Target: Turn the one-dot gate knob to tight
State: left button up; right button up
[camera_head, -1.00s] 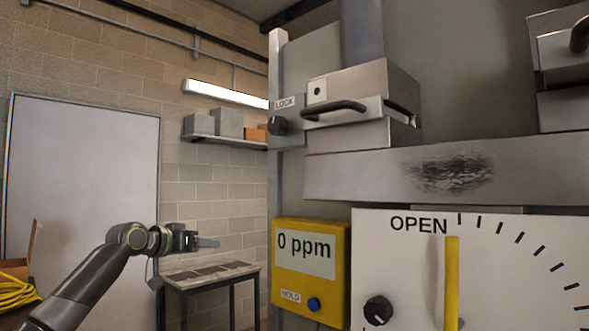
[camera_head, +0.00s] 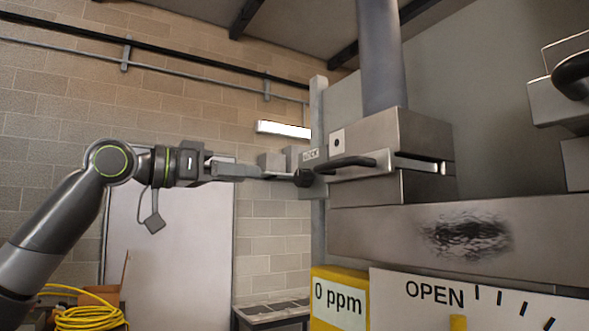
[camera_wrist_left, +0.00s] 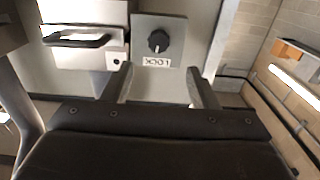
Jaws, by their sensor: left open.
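The black gate knob (camera_head: 303,178) sits on a grey plate left of a steel gate box, under a LOCK label (camera_head: 311,154). A white plate with one dot (camera_head: 337,140) is on the box. My left gripper (camera_head: 266,174) points right at the knob, close to it. In the left wrist view the knob (camera_wrist_left: 158,41) shows ahead, between the lines of the two spread fingers (camera_wrist_left: 160,82), with nothing between them. The LOCK label (camera_wrist_left: 157,62) appears upside down there. Whether a finger touches the knob cannot be told. My right gripper is not in view.
A black bar handle (camera_head: 352,165) juts from the gate box just right of the knob. Below are a scorched steel beam (camera_head: 375,232), a yellow 0 ppm meter (camera_head: 340,290) and an OPEN dial panel (camera_head: 400,315).

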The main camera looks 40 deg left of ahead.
aim_at(298, 179)
pick_arm(q)
jog(key=p+x, duration=0.2)
jog(key=x, duration=0.1)
jog(key=p+x, duration=0.6)
jog(key=x, duration=0.1)
jog(key=shift+d+r, duration=0.1)
jog(key=shift+r, duration=0.15)
jog(key=shift+w+d+f+p, duration=0.1)
jog(key=shift+w+p, duration=0.3)
jog(key=shift+p, duration=0.1)
jog(key=shift+w+d+f+p, duration=0.1)
jog(key=shift+w+f+p, duration=0.05)
jog(key=shift+w+p, duration=0.3)
jog(key=c, duration=1)
jog(key=shift+o, duration=0.2)
